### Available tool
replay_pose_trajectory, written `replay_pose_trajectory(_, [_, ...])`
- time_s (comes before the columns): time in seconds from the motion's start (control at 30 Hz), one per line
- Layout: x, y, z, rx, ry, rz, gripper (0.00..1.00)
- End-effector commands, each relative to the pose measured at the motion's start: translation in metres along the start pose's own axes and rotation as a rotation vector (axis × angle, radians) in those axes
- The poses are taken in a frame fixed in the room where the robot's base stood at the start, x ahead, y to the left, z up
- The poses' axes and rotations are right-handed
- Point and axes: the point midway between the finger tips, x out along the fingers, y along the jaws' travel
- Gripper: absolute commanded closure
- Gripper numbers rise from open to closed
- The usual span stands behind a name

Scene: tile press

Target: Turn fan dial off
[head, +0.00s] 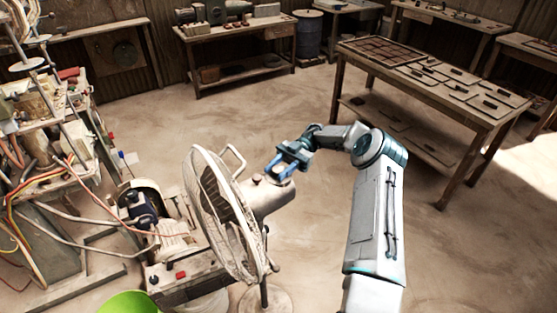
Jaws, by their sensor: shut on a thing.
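A pale, worn pedestal fan (222,215) stands at the lower middle of the head view. Its round wire cage faces left and its motor housing (268,199) points right. A small reddish-brown knob (258,178) sits on top of the housing. My gripper (278,174), blue and grey, is at the rear end of the housing, with its fingers pointing down and left. It is shut on the fan dial there. The dial is mostly hidden by the fingers, so its setting cannot be told.
A cluttered machine with wires and hoses (50,160) stands at the left. A motor unit (165,235) and a green tub (128,303) are beside the fan. A wooden table (450,100) with tiles stands at the right. The floor between the fan and the back bench (235,30) is clear.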

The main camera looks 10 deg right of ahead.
Motion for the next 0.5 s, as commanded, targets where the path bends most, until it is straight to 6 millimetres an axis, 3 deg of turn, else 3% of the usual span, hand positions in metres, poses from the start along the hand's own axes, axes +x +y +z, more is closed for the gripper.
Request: replay_pose_trajectory(0.5, [0.0004,0.0,0.0003,0.001,0.002,-0.05,0.87])
